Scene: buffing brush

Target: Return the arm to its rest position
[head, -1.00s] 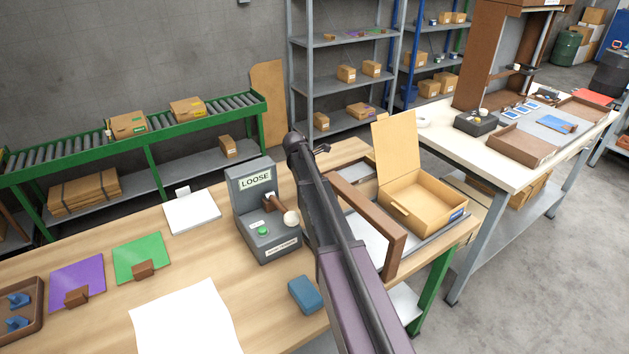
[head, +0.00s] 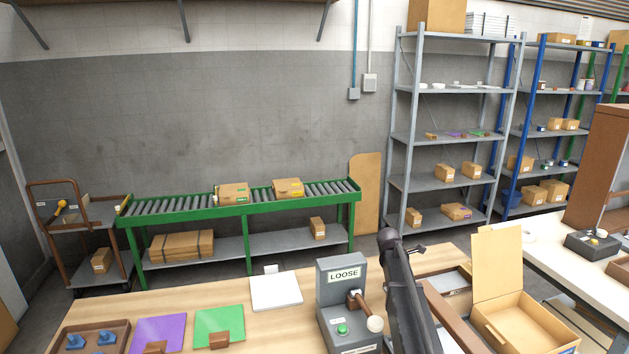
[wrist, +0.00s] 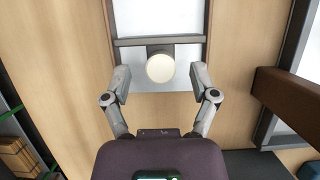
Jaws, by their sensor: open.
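My arm reaches up from the bottom edge in the head view, just right of the grey machine (head: 343,275) marked LOOSE. My gripper (head: 415,249) shows small at its far end, its fingers hardly distinguishable there. In the wrist view my gripper (wrist: 160,75) is open, two grey fingers spread wide with nothing clasped. A round cream piece (wrist: 160,68) on a dark mount shows between the fingertips; I cannot tell its distance. On the machine are a green button (head: 342,329) and a brown-handled piece with a cream round end (head: 375,323).
An open cardboard box (head: 498,262) and a brown wooden bar (head: 452,318) stand right of my arm. Purple (head: 158,334) and green (head: 219,325) plates and a white pad (head: 276,293) lie left on the bench. A green-framed roller conveyor (head: 240,202) is behind.

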